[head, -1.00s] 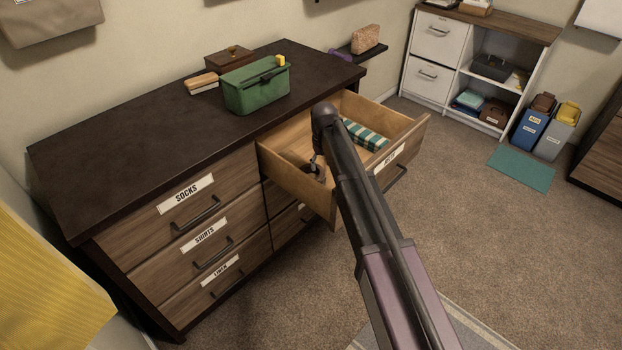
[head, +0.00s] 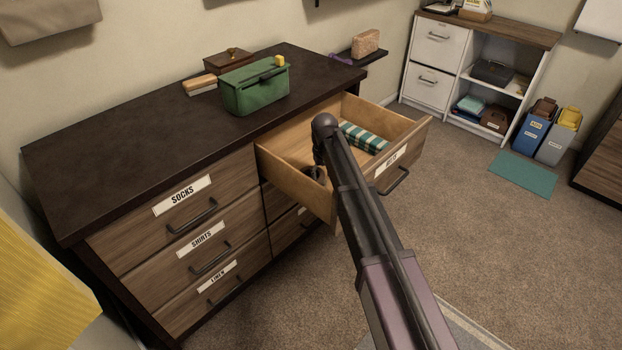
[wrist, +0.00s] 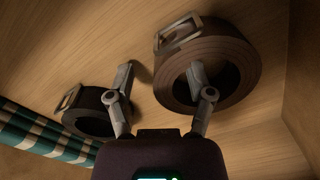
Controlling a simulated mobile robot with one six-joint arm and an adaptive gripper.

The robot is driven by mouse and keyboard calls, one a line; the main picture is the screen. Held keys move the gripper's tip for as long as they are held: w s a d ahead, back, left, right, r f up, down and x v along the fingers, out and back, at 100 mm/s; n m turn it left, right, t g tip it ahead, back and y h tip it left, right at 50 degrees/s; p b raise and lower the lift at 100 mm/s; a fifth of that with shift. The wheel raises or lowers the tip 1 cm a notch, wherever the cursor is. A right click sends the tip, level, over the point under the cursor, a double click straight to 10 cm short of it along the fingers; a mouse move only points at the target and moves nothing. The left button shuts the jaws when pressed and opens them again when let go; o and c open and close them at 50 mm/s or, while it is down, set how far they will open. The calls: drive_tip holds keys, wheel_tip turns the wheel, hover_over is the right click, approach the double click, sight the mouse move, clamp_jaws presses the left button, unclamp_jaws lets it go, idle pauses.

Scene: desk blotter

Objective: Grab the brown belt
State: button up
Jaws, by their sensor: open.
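The brown belt (wrist: 243,60) is a rolled coil with a metal buckle, lying on the light wooden floor of the open drawer, at the upper right of the wrist view. A smaller black belt (wrist: 88,118) lies coiled at the left. My gripper (wrist: 161,78) is open. Its right finger overlaps the brown coil in the view, its tip in front of the coil's opening; its left finger is beside the black belt. I cannot tell whether either finger touches a belt. In the head view my arm hides much of the drawer (head: 290,181), and the belts cannot be told apart there.
A teal and white striped cloth (head: 364,138) lies in the drawer; it also shows in the wrist view (wrist: 45,138). The drawer walls stand close around my gripper. A green box (head: 255,90) stands on the dresser top (head: 130,130).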

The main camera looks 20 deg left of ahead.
sight(323, 173)
clamp_jaws()
drive_tip(key=shift+r, duration=0.2)
idle(0.3)
wheel_tip(323, 173, up, 10)
drive_tip(key=p, duration=1)
drive_tip(key=shift+f, duration=0.2)
